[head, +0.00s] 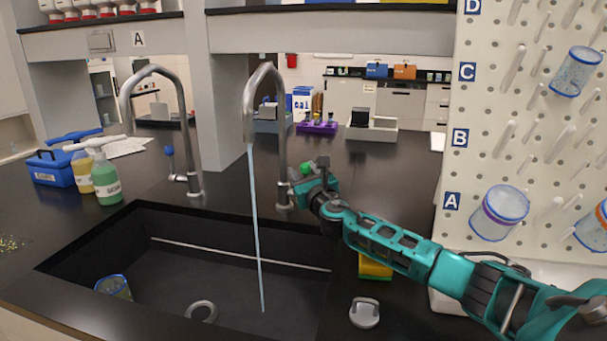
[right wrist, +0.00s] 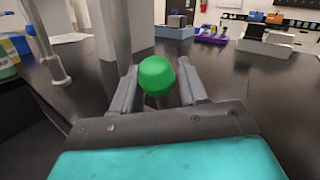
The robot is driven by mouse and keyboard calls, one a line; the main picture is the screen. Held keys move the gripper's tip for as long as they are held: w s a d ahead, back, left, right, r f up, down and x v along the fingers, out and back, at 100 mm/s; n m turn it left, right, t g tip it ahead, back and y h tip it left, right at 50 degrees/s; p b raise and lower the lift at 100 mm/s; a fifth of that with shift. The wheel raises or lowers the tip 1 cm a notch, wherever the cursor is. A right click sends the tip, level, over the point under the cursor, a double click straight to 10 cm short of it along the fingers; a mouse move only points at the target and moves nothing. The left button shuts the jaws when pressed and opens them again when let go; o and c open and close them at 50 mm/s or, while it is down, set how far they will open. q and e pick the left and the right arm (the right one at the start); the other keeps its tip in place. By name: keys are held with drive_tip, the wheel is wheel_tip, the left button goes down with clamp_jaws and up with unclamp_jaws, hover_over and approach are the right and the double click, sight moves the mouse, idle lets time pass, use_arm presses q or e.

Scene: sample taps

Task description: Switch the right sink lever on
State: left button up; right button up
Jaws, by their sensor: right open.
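The right tap (head: 264,85) is a grey gooseneck at the sink's back edge, with a stream of water (head: 256,220) falling from its spout into the black sink. Its lever ends in a green ball (head: 306,169). My right gripper (head: 312,180) is at this lever; in the right wrist view the green ball (right wrist: 157,75) sits between the tips of the open fingers (right wrist: 160,88). I cannot tell whether a finger touches it. The left tap (head: 150,72) has a blue-ended lever (head: 169,152) and no water running. My left gripper is not in view.
The black sink (head: 90,238) holds a blue-rimmed cup (head: 114,287). Soap bottles (head: 105,178) and a blue box (head: 52,168) stand left. A yellow sponge (head: 375,267) lies under my right arm. A white pegboard (head: 500,130) rises at the right. A grey post stands between the taps.

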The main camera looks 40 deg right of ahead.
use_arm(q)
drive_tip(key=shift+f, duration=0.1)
use_arm(e)
drive_tip(key=shift+f, duration=0.1)
drive_tip(key=shift+s, duration=0.15)
use_arm(q)
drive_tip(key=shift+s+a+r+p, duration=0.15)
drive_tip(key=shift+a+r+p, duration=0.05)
drive_tip(key=shift+p, duration=0.25)
use_arm(e)
drive_tip(key=v, duration=1.2)
drive_tip(key=shift+s, duration=0.35)
drive_tip(key=shift+a, duration=0.15)
